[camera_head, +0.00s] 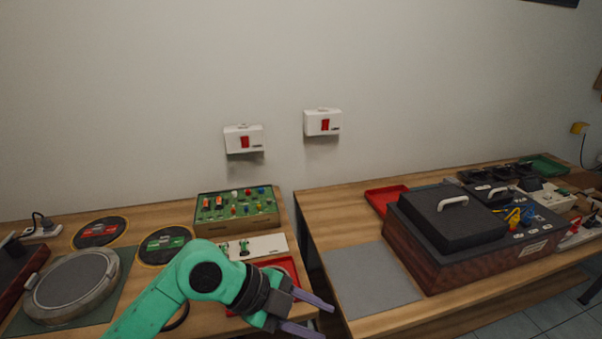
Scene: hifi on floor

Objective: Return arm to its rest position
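My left arm (165,295) is green and reaches in from the bottom, left of centre. Its black wrist points right, and my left gripper (312,314) ends near the gap between the two tables. The two purple-grey fingers are spread apart with nothing seen between them. The arm hides part of the left table and part of a red tray (290,266) there. My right arm and gripper are not in view.
The left table holds a green button box (237,208), a round grey turntable-like disc (72,285) and two round pads. The right table (335,215) holds a brown box with a black handled lid (452,216) and a grey mat (370,280). Two white boxes (244,139) (322,122) hang on the wall.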

